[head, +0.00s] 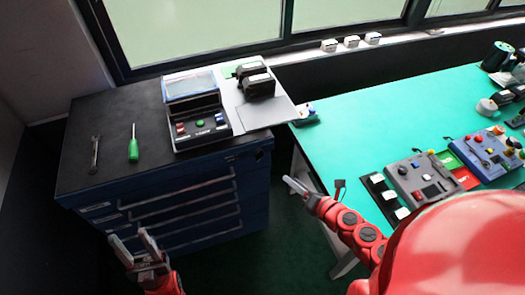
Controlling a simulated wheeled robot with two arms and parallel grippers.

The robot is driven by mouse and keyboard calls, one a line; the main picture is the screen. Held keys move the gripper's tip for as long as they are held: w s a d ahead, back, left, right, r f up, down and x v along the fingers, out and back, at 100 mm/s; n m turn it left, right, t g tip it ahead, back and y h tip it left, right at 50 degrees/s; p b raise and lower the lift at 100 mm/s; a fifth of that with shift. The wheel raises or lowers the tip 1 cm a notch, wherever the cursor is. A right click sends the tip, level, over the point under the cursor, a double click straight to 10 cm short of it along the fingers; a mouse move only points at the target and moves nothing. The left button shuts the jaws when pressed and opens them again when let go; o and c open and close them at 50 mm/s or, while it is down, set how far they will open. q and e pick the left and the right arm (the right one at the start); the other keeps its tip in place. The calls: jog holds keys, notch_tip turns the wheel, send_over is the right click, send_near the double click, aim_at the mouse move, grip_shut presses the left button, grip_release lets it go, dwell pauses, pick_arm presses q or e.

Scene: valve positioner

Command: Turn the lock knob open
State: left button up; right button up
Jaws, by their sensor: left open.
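I cannot pick out a lock knob for certain at this size. A dark device with an open lid (197,112) and red, green and blue controls stands on the black-topped blue tool cabinet (105,150). A grey control box (421,178) and a blue control box (490,155) with coloured knobs sit on the green table (340,135). My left gripper (129,237) is open and empty in front of the cabinet, apart from everything. My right gripper (288,180) is between the cabinet and the table, seen nearly edge-on, and touches nothing visible.
A wrench (95,153) and a green-handled screwdriver (133,146) lie on the cabinet's left. Dark blocks (257,84) rest on a light grey board (270,112) at its right. A black tray with white pieces (376,190) is near the table's front edge. The table's middle is clear.

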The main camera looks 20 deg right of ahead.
jog(key=b, duration=0.2)
send_near(262, 157)
jog(key=p+x, duration=0.1)
jog(key=x, duration=0.7)
jog(key=shift+w+p, duration=0.1)
jog(key=shift+p, duration=0.2)
jog(key=shift+w+a+f, duration=0.3)
jog(key=shift+w+f, duration=0.15)
jog(key=shift+w, duration=0.2)
grip_shut()
